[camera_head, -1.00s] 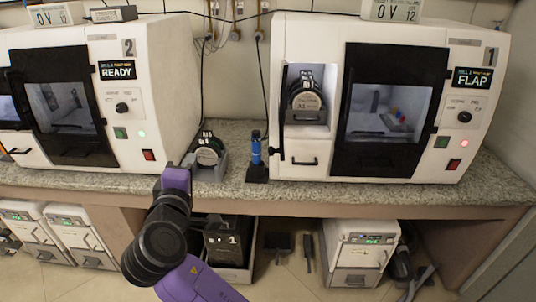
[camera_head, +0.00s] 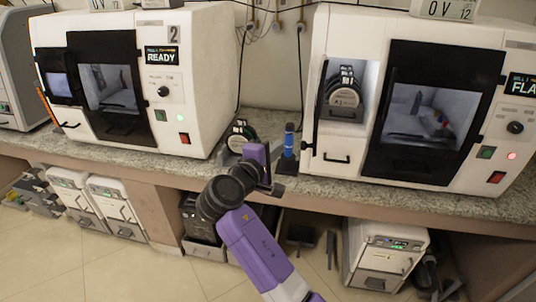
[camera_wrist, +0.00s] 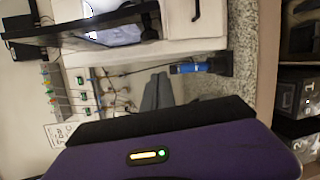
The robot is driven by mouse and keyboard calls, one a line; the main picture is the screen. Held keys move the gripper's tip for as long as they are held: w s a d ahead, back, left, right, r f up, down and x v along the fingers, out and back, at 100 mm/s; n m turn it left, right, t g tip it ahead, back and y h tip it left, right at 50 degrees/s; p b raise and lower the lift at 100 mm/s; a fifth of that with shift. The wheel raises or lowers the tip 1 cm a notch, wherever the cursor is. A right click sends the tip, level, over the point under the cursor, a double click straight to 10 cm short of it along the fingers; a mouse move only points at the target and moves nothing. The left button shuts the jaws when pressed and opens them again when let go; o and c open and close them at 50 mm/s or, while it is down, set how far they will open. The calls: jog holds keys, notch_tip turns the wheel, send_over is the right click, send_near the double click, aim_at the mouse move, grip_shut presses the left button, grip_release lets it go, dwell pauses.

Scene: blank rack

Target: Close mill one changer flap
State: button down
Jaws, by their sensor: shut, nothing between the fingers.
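Mill one (camera_head: 335,30) is the right-hand white machine. Its display (camera_head: 522,86) is cut off at the picture edge but starts with "FLA". Its changer bay (camera_head: 369,76) stands open at the machine's left and shows a grey disc holder (camera_head: 345,94) inside. A thin dark edge (camera_head: 319,100) along the bay's left side looks like the changer flap swung open, seen nearly edge-on. My gripper (camera_head: 274,188) is low, left of mill one and in front of the counter edge, apart from the flap. In the wrist view its grey fingers (camera_wrist: 158,93) are together and empty.
A blue cylinder on a black stand (camera_head: 289,142) and a disc holder (camera_head: 238,137) stand on the counter between the mills. Mill two (camera_head: 205,70) reads READY, at left. White boxes (camera_head: 384,255) stand below the counter. Floor in front is clear.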

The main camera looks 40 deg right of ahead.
jog(key=shift+s+d+r+p, duration=0.2)
jog(key=shift+s+d+p, duration=0.35)
jog(key=shift+s+d, duration=0.9)
jog(key=shift+s, duration=0.1)
